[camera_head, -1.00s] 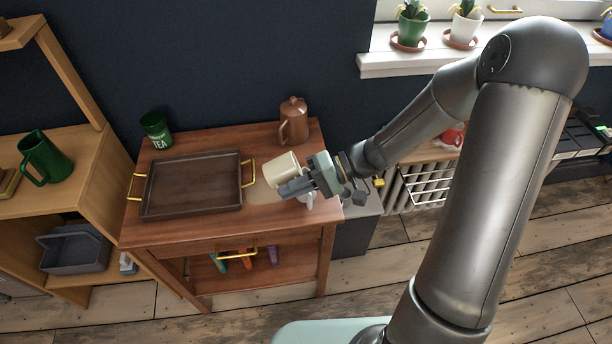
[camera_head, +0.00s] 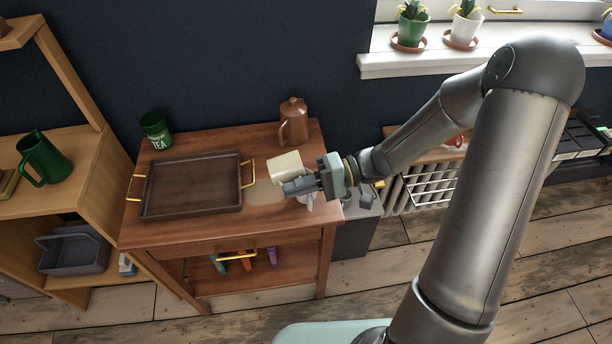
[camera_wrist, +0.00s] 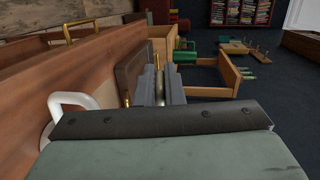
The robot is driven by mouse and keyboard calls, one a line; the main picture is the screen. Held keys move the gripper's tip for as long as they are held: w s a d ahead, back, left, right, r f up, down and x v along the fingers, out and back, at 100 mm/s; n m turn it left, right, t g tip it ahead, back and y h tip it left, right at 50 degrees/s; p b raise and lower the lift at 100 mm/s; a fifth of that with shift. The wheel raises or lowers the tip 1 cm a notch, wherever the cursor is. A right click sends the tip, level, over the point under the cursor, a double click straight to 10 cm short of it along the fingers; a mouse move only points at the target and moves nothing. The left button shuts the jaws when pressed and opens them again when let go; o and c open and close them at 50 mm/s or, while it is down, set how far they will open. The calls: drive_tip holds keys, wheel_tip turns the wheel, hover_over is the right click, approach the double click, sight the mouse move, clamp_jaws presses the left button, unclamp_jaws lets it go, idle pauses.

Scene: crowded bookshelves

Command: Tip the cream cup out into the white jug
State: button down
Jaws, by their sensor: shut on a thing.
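The cream cup (camera_head: 286,166) is in my gripper (camera_head: 298,187), above the right end of the wooden cabinet top, and looks tipped onto its side. My gripper is shut on it. The white jug (camera_head: 307,202) is mostly hidden beneath my gripper in the head view; only a small white part shows. In the wrist view a white handle and rim (camera_wrist: 70,103), which look like the jug's, show at the left beside my gripper (camera_wrist: 160,85). The cup cannot be made out there. I cannot see into either vessel or tell whether anything is flowing.
A dark tray (camera_head: 192,186) with brass handles covers the left of the cabinet top (camera_head: 160,232). A green tea tin (camera_head: 156,130) and a brown lidded pot (camera_head: 293,122) stand at the back. A paler patch (camera_head: 266,194) lies between tray and jug.

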drive_tip(key=shift+w+d+r+g+y+b, duration=0.1)
drive_tip(key=shift+d+r+g+y+b, duration=0.05)
drive_tip(key=shift+y+b, duration=0.4)
drive_tip(key=shift+d+r+g+y+b, duration=0.15)
drive_tip(key=shift+y+b, duration=0.2)
drive_tip(key=shift+y, duration=0.4)
